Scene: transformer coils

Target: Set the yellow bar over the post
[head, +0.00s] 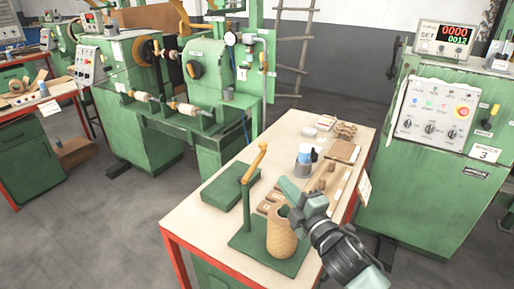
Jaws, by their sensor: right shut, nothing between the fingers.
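The yellow bar (254,164) is at the top of a thin green post (246,207), its near end at the post's tip and its length slanting up and away to the right. The post rises from a green base plate (240,241) on the table. A tan, textured coil (281,240) stands upright on the same plate, right of the post. My right gripper (286,186) is shut and empty, to the right of the bar and apart from it, above and behind the coil in the picture. My left gripper is out of view.
The white-topped table (200,226) has a flat green block (231,185) left of the post. Green machines stand left and right; the table's front left is clear.

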